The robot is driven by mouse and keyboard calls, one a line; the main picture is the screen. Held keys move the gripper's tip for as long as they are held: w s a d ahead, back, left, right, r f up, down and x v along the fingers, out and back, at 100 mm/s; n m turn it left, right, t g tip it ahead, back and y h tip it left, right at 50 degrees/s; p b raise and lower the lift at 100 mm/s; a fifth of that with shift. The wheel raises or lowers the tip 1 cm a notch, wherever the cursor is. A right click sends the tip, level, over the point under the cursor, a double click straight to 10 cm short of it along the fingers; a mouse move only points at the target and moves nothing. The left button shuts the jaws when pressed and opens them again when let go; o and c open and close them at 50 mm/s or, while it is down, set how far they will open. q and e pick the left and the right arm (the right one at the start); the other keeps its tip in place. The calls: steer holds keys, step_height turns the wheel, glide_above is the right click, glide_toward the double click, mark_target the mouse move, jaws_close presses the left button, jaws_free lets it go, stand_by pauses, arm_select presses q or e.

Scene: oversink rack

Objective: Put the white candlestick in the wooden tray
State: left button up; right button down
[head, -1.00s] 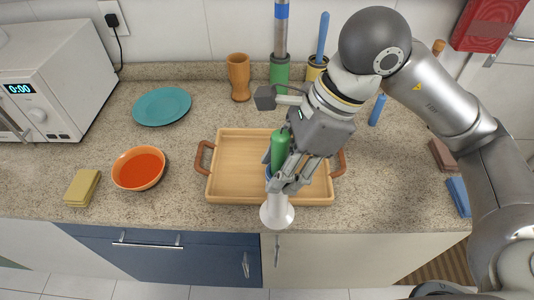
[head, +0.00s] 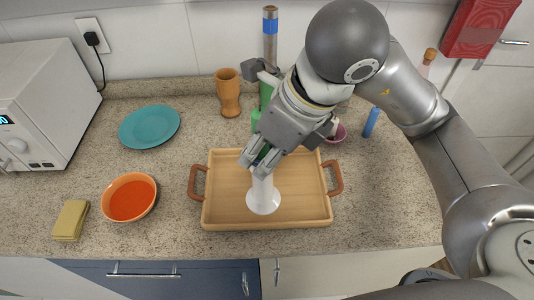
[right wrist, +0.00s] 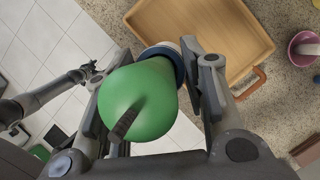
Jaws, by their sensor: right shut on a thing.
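The white candlestick (head: 263,198) has a flared round base and holds a green candle (right wrist: 138,100). My right gripper (head: 262,160) is shut on it near its upper part and holds it upright. I cannot tell whether the base touches the tray floor. In the right wrist view the candle hides most of the candlestick, and the tray (right wrist: 215,35) lies beyond. A grey arm end, apparently my left gripper (right wrist: 88,70), shows small at the left of that view.
An orange bowl (head: 130,198), a yellow sponge (head: 71,220) and a teal plate (head: 149,126) lie left of the tray. A wooden cup (head: 228,92) stands behind it. A pink bowl (right wrist: 304,48) is close to the tray's back right. The counter right of the tray is mostly clear.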

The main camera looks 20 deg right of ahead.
steer(key=w+d+f+p, duration=0.3)
steer(key=w+f, duration=0.6)
steer(key=f, duration=0.2)
steer(key=shift+w+d+p, duration=0.15)
steer(key=shift+d+p, duration=0.15)
steer(key=shift+f, duration=0.1)
steer(key=shift+f, duration=0.15)
steer(key=c, duration=0.9)
jaws_free()
